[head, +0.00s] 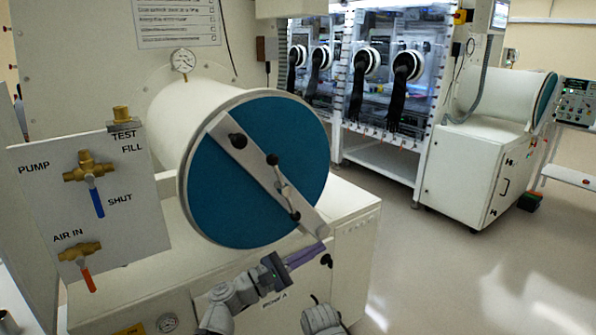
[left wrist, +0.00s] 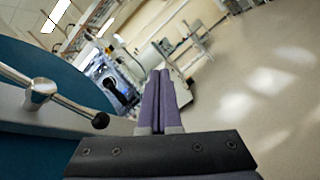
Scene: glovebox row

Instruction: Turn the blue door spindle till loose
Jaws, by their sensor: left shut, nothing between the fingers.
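The blue round door (head: 235,195) closes the end of a white cylinder, with a light metal bar (head: 255,165) lying diagonally across it. The spindle (head: 283,188) sits at the middle of the bar, with a thin metal handle ending in black knobs, one upper and one lower right. In the left wrist view the spindle (left wrist: 42,91) and one black knob (left wrist: 100,120) show at left. My left gripper (head: 320,247), with purple fingers, is shut and empty below and right of the door, apart from the handle. The fingers also show in the left wrist view (left wrist: 160,78).
A valve panel (head: 130,225) with a blue-handled and a red-handled valve stands left of the door. A white cabinet (head: 350,250) is below. Gloveboxes (head: 385,75) and a second chamber (head: 500,95) stand behind. The floor (head: 440,270) at right is clear.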

